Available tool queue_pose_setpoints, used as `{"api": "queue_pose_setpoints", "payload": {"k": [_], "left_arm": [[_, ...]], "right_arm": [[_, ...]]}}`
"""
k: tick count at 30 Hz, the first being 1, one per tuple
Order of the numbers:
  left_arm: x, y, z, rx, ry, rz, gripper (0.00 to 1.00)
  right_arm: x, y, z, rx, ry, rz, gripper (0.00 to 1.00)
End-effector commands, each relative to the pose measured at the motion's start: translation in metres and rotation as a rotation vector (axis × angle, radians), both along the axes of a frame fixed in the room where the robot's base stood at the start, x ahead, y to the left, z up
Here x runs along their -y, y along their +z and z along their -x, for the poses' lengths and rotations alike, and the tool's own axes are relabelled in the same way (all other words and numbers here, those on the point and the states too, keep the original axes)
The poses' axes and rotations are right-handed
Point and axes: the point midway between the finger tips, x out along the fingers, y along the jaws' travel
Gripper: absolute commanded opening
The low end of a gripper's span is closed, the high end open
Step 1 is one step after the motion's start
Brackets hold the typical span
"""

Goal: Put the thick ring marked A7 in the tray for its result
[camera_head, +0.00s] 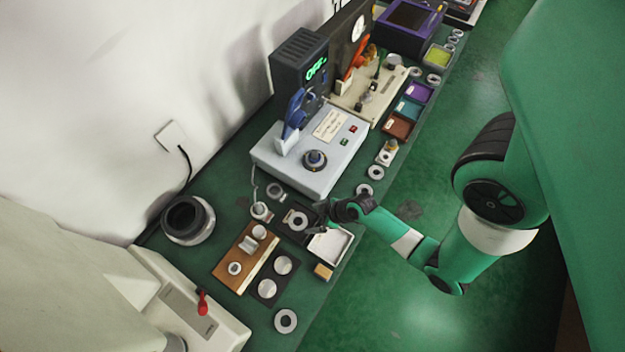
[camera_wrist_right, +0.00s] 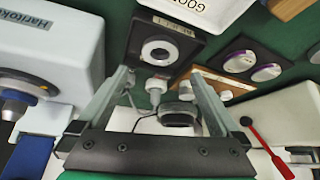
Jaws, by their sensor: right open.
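A pale ring (camera_head: 297,220) lies in a dark square tray beside my right gripper; the same ring (camera_wrist_right: 159,50) shows in the right wrist view. Other rings lie along the bench, such as one at the front (camera_head: 285,321) and one near the blue-grey machine (camera_head: 376,172). I cannot read A7 on any ring. A white tray (camera_head: 331,246), whose label reads GOOD in the wrist view (camera_wrist_right: 192,8), stands just in front of the dark tray. My right gripper (camera_head: 322,217) is open above the trays, with nothing between its fingers (camera_wrist_right: 162,78). My left gripper is not in view.
The blue-grey machine (camera_head: 270,155) stands behind the gripper. Purple, teal and red-brown trays (camera_head: 397,126) line the bench's right edge. A wooden block (camera_head: 227,275) and a black plate with two discs (camera_head: 268,288) lie left of the white tray. A red-handled machine (camera_head: 190,310) stands lower left.

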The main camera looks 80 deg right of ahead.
Motion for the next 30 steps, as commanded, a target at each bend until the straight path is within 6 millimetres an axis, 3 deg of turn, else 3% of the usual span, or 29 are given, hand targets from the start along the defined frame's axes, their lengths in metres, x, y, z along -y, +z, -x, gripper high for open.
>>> {"api": "queue_pose_setpoints", "payload": {"k": [1, 6, 20, 23, 26, 29, 30], "left_arm": [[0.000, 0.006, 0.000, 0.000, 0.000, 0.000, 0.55], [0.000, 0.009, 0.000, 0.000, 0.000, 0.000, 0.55], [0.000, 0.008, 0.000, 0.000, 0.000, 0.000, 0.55], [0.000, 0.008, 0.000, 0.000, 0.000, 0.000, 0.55], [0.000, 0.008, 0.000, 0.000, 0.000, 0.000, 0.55], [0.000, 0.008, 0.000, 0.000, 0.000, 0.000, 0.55], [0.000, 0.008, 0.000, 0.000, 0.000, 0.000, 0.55]], "right_arm": [[-0.001, 0.011, 0.006, 0.000, -0.005, -0.001, 1.00], [-0.003, 0.026, 0.016, 0.000, -0.001, 0.000, 1.00], [-0.001, 0.029, 0.014, 0.006, 0.002, 0.006, 1.00], [0.016, 0.047, -0.010, 0.051, 0.014, 0.051, 1.00], [0.045, 0.094, -0.067, 0.163, 0.037, 0.143, 1.00], [0.067, 0.175, -0.143, 0.344, 0.064, 0.250, 1.00], [0.069, 0.214, -0.172, 0.428, 0.076, 0.287, 1.00]]}}
